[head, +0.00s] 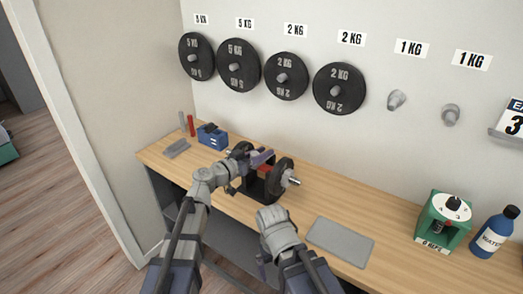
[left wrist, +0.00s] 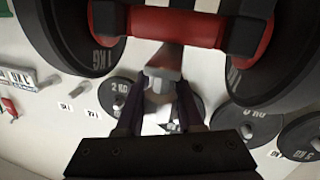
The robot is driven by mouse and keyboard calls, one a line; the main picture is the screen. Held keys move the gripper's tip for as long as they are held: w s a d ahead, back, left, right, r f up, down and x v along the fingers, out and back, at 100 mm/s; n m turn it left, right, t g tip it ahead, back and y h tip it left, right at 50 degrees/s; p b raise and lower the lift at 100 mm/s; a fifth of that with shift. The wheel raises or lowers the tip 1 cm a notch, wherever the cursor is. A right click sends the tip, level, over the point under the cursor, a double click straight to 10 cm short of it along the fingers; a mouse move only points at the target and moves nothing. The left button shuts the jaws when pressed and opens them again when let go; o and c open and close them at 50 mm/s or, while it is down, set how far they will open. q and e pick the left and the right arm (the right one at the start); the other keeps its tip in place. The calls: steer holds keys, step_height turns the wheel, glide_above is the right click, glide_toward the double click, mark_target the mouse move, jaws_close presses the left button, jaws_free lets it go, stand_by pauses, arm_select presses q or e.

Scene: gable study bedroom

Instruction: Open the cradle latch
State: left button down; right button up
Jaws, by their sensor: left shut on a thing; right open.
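The cradle (head: 256,190) is a dark stand on the wooden bench. A dumbbell with black plates (head: 283,177) and a red middle part (head: 264,169) rests in it; its red part also shows in the left wrist view (left wrist: 172,25). My left gripper (head: 262,157) is over the cradle. In the left wrist view its purple fingers (left wrist: 160,92) are shut on a small grey piece, apparently the cradle latch (left wrist: 162,74). The latch is hidden by my gripper in the head view. My right gripper (head: 264,262) is low before the bench, mostly hidden by its arm, open and apart from the cradle.
On the bench (head: 390,232) are a blue box (head: 212,137), a grey mat (head: 340,241), a green device (head: 443,220) and a blue bottle (head: 495,232). Weight plates (head: 339,90) hang on the wall. The bench right of the mat has free room.

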arm_select(q)
steer(key=r+g+y+p, duration=0.1)
steer(key=p, duration=0.2)
steer(key=w+d+r+g+y+p, duration=0.1)
steer(key=p, duration=0.3)
steer(key=w+r+g+y+p, duration=0.1)
steer(key=p, duration=0.3)
steer(key=shift+w+d+r+n+g, duration=0.15)
steer(key=shift+d+r+n+g, duration=0.1)
steer(key=shift+r+n+g, duration=0.1)
steer(key=w+g+y+p, duration=0.1)
steer(key=p, duration=0.1)
steer(key=w+d+g+y+p, duration=0.1)
steer(key=p, duration=0.2)
steer(key=w+d+g+y+p, duration=0.1)
steer(key=g+p, duration=0.1)
steer(key=p, duration=0.1)
steer(key=shift+r+n+y, duration=0.25)
steer(key=shift+y, duration=0.15)
steer(key=shift+w+d+f+n+g+y+p, duration=0.2)
steer(key=shift+w+d+g+y+p, duration=0.25)
steer(key=shift+g+y+p, duration=0.4)
steer(key=shift+w+d+f+n+g+y+p, duration=0.1)
steer(key=shift+w+d+f+g+y+p, duration=0.35)
steer(key=shift+g, duration=0.65)
steer(key=shift+r, duration=0.1)
steer(key=c, duration=0.5)
jaws_free()
steer(key=shift+c, duration=0.2)
